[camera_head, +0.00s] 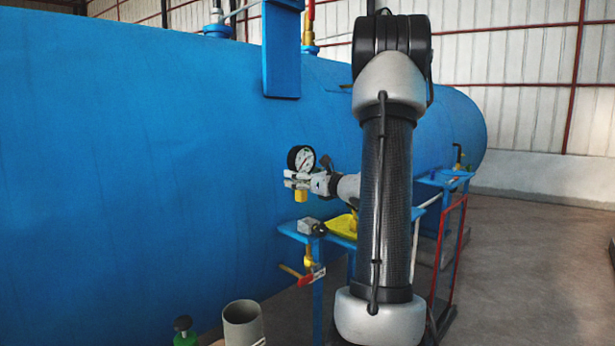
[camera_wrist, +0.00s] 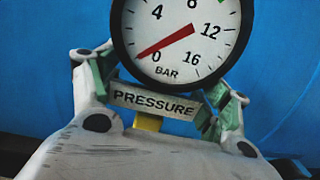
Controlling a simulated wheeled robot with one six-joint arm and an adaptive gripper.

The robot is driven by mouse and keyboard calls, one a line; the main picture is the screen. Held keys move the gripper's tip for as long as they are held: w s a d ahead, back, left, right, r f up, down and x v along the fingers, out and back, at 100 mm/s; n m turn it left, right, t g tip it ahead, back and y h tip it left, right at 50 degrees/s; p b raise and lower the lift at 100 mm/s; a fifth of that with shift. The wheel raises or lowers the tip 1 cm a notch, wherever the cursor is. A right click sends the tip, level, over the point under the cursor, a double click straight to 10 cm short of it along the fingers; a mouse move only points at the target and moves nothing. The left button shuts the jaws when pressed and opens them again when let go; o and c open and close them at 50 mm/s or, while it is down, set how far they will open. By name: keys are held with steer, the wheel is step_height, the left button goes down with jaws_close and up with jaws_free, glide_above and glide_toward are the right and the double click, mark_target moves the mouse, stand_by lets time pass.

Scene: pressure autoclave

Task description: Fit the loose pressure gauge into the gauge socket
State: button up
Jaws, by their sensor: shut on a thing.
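The pressure gauge (camera_head: 301,158) has a white dial, a black rim and a red needle. My gripper (camera_head: 297,180) is shut on it below the dial, in front of the blue vessel's side. In the wrist view the dial (camera_wrist: 181,38) stands between and above the green-padded fingers of my gripper (camera_wrist: 160,95), with a plate marked PRESSURE (camera_wrist: 153,101) below it. A yellow brass piece (camera_head: 300,196) shows under the fingers; I cannot tell whether it is the gauge's stem or the socket. I cannot make out the gauge socket for certain.
The large blue vessel (camera_head: 130,150) fills the left and middle. Below my gripper stands a blue shelf (camera_head: 292,231) with a grey block (camera_head: 306,226) on it. A red-handled valve (camera_head: 312,276) and a grey open cylinder (camera_head: 243,323) are lower down. Open floor lies right.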

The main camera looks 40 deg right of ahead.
steer(key=shift+s+d+r, duration=0.15)
steer(key=shift+d+r, duration=0.05)
steer(key=shift+d, duration=0.2)
steer(key=shift+s+d+r, duration=0.15)
steer(key=shift+d+r, duration=0.05)
steer(key=shift+d, duration=0.2)
steer(key=shift+s+d+f+y, duration=0.1)
steer(key=shift+d+y, duration=0.2)
steer(key=shift+y, duration=0.1)
steer(key=shift+f, duration=0.1)
steer(key=shift+s+f, duration=0.1)
steer(key=shift+f, duration=2.8)
steer(key=shift+f, duration=2.3)
steer(key=o, duration=1.4)
